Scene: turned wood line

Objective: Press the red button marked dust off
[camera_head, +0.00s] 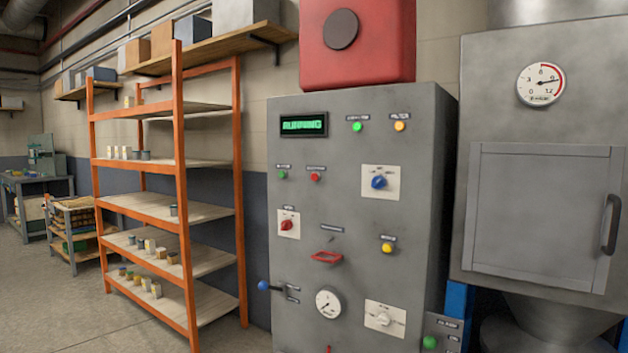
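A small round red button (315,177) sits on the upper left part of the grey control cabinet (345,205). A small label is just above it, too blurred to read. A green button (282,175) is to its left. A red rotary knob (287,226) on a white plate and a red bar handle (326,257) are lower on the same face. A bit of something red shows at the bottom edge of the picture. Neither of my grippers is in view.
The green display (304,125) seems to read "RUNNING". A blue lever knob (264,285) sticks out at the cabinet's left edge. An orange shelf rack (180,200) stands left. A grey hopper unit with a door (540,215) stands right. Open floor shows at the left.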

